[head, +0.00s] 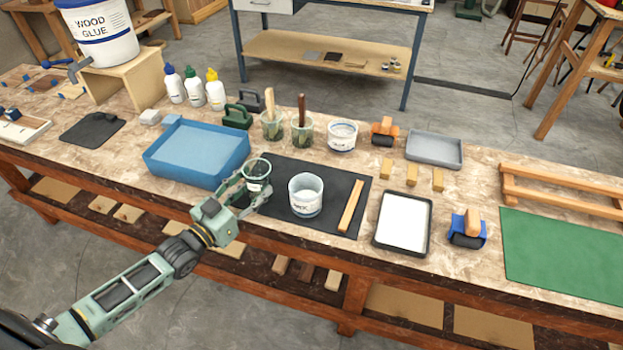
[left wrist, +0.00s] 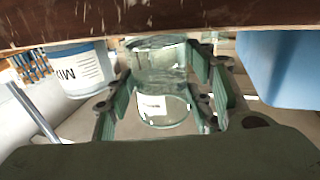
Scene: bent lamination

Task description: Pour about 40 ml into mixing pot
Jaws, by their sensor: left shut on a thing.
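The mixing pot (head: 306,195), a whitish tub with a "MIX" label, stands upright on the dark mat in the head view. It also shows at the left of the left wrist view (left wrist: 75,70). My left gripper (head: 252,194) is shut on a clear cup (head: 257,170) with a pale label, just left of the pot and apart from it. The cup fills the middle of the left wrist view (left wrist: 160,80), between the green finger pads. It looks about upright; its fill level is unclear, and I cannot tell whether it touches the mat. My right gripper is out of view.
A blue tray (head: 158,162) stands close left of the cup. A wooden stick (head: 351,206) lies right of the pot, before a white-filled tray (head: 402,222). Brush cups (head: 272,128) and a white tub (head: 342,135) stand behind. A glue bucket (head: 100,35) is at back left.

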